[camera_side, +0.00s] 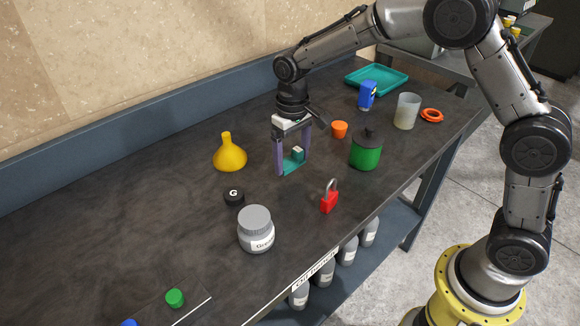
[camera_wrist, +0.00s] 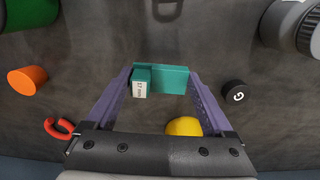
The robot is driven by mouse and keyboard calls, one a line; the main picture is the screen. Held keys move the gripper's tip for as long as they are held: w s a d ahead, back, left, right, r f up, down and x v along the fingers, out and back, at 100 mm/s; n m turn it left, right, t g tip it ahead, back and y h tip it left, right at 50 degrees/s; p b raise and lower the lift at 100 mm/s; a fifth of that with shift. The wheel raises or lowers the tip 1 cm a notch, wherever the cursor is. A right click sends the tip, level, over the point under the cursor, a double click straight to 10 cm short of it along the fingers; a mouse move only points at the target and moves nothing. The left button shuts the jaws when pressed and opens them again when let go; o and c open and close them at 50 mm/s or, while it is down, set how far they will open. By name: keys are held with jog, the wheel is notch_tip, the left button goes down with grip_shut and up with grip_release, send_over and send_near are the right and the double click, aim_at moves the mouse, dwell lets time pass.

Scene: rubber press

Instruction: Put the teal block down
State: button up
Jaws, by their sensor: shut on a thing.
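The teal block (camera_side: 289,167) is between the two purple fingers of my gripper (camera_side: 292,166) in the side view, low over the dark worktop. The wrist view shows the block (camera_wrist: 172,80) as a wide teal bar with a raised part on its left, bearing a pale label with small print. The fingers of my gripper (camera_wrist: 160,80) are shut on its two ends. I cannot tell whether its underside touches the worktop or hangs just above it.
A yellow funnel (camera_side: 229,155) and black cap (camera_side: 234,197) stand left of my gripper. An orange cup (camera_side: 339,129), green jar (camera_side: 366,151) and red padlock (camera_side: 328,199) are to its right. A grey-lidded jar (camera_side: 255,231) stands nearer the front edge. The far-left worktop is clear.

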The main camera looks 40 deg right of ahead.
aim_at(290, 161)
jog(key=shift+w+f, duration=0.15)
jog(key=shift+f, duration=0.8)
jog(key=shift+w+f, duration=0.15)
jog(key=shift+f, duration=0.8)
jog(key=shift+f, duration=0.1)
jog(key=o, duration=1.3)
notch_tip(290, 161, up, 12)
jog(key=shift+s+r, duration=0.1)
jog(key=shift+r, duration=0.1)
